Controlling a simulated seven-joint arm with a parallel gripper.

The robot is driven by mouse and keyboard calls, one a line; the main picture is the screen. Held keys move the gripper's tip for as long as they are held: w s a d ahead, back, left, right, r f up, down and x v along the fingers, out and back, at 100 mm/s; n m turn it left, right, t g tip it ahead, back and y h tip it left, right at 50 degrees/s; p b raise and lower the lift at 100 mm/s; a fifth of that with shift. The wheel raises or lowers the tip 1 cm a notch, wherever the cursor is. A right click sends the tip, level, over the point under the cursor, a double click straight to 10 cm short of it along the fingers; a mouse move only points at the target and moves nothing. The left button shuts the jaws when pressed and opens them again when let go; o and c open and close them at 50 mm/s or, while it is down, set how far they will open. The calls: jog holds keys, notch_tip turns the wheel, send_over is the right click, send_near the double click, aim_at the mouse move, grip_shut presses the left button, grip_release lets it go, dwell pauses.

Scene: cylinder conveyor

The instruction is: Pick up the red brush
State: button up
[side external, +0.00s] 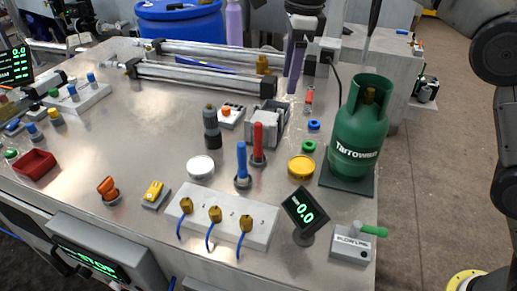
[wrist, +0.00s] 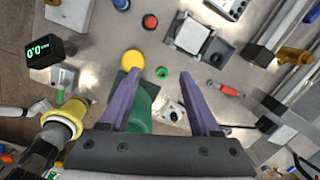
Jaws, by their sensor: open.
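No thing is plainly a brush. A small red tool with grey parts (side external: 309,97) lies on the metal table left of the gas cylinder; it also shows in the wrist view (wrist: 231,90), right of my fingers. A red upright handle (side external: 258,139) stands in a round dark base; its red top seems to show in the wrist view (wrist: 150,21). I cannot tell which is the brush. My gripper (side external: 296,70), with purple fingers, is above the table near the red tool. In the wrist view my gripper (wrist: 161,76) is open, with nothing held between the fingertips.
A green gas cylinder (side external: 359,130) stands on a dark plate at the right edge. A grey vise-like block (side external: 267,120), blue handle (side external: 242,160) and yellow disc (side external: 301,166) stand nearby. Long metal cylinders (side external: 190,75) lie behind.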

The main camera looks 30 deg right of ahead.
jog(key=n+g, duration=0.1)
send_over(258, 147)
jog(key=shift+h, duration=0.3)
jog(key=f, duration=0.7)
jog(key=w+f, duration=0.1)
jog(key=f, duration=0.2)
jog(key=shift+d+f, duration=0.15)
jog(key=shift+d, duration=0.05)
jog(key=shift+s+f, duration=0.1)
jog(key=shift+f, duration=3.35)
grip_shut()
